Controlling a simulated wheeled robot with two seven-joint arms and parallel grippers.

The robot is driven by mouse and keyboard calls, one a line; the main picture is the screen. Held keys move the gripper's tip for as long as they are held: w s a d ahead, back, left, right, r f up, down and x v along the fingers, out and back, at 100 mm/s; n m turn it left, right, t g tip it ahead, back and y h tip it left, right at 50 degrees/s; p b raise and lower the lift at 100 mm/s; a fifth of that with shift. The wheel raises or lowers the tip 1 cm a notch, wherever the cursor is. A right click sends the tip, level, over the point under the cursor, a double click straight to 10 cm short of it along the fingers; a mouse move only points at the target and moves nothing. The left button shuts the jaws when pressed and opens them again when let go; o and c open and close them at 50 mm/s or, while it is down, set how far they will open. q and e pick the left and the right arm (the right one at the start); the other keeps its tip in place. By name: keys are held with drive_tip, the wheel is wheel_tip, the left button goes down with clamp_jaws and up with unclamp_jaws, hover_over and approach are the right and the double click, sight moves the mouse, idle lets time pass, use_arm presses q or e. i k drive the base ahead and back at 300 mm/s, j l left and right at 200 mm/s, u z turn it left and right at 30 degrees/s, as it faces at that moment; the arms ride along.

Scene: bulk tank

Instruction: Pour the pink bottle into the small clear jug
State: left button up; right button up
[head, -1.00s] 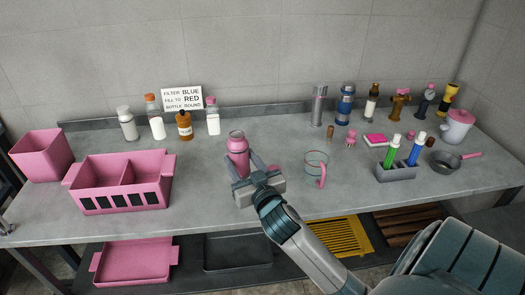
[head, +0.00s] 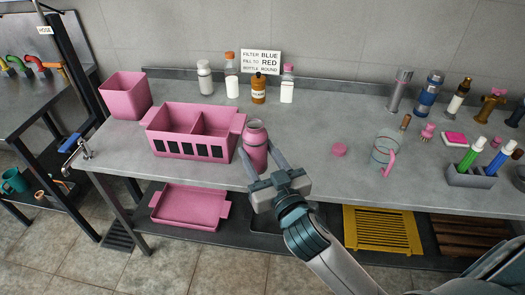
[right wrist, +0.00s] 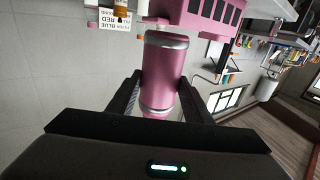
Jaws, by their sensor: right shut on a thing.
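The pink bottle (head: 256,148) is upright, with a silver band at its open-looking neck, just right of the pink divided caddy in the head view. My right gripper (head: 263,160) is shut on its body from the front; the bottle also shows between the fingers in the right wrist view (right wrist: 163,75). Its base seems to be near the bench's front edge, and I cannot tell how far above the surface it is. The small clear jug (head: 384,150), with a pink handle, stands on the bench to the right, apart from the bottle. My left gripper is not in view.
The pink divided caddy (head: 172,146) is close left of the bottle. A flat pink disc (head: 339,150) lies between bottle and jug. Several bottles and a sign (head: 261,62) stand at the back. A grey rack (head: 470,178) with markers is right of the jug.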

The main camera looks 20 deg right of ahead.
sight(387, 143)
drive_tip(key=i+j, duration=0.35)
drive_tip(key=i+z, duration=0.1)
drive_tip(key=z, duration=1.6)
drive_tip(key=i+j, duration=0.3)
drive_tip(key=i, duration=0.15)
